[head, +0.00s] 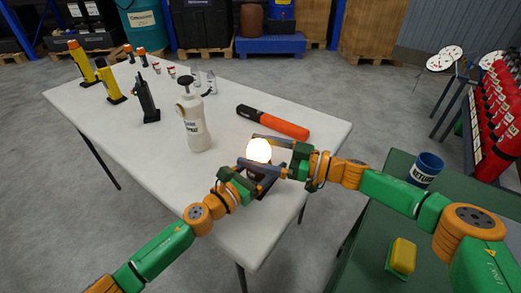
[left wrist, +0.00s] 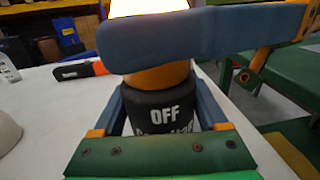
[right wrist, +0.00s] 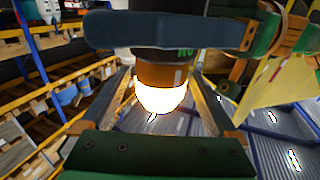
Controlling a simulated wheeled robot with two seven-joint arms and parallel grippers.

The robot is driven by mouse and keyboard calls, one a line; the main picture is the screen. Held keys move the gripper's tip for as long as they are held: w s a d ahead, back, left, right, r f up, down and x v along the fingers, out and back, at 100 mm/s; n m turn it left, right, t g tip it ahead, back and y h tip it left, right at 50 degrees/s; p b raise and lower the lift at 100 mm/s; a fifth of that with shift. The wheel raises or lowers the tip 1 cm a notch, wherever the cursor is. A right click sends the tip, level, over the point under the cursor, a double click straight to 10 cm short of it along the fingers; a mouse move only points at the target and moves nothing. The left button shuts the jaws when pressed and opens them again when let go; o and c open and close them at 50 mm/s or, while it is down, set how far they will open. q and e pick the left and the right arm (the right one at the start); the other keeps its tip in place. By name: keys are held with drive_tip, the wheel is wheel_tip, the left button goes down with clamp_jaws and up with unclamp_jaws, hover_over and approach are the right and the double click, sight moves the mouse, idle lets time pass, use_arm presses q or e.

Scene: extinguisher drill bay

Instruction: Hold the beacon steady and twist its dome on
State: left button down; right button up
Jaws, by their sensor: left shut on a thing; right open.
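The beacon has a black base (left wrist: 165,112) marked OFF, an orange collar (left wrist: 158,76) and a bright glowing dome (head: 259,150). It stands upright near the table's front right corner. My left gripper (head: 262,182) is shut on the black base, with one finger on each side in the left wrist view. My right gripper (head: 264,152) is open around the dome. In the right wrist view the dome (right wrist: 160,98) sits between its fingers, with gaps on both sides. A right finger crosses the left wrist view and hides where dome and collar meet.
An orange-black tool (head: 273,122) lies just behind the beacon. A white bottle (head: 193,122) stands to the left. Several yellow and black devices line the far left of the white table (head: 110,130). A green table at right holds a blue cup (head: 426,169) and yellow block (head: 402,256).

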drive_tip(key=v, duration=1.2)
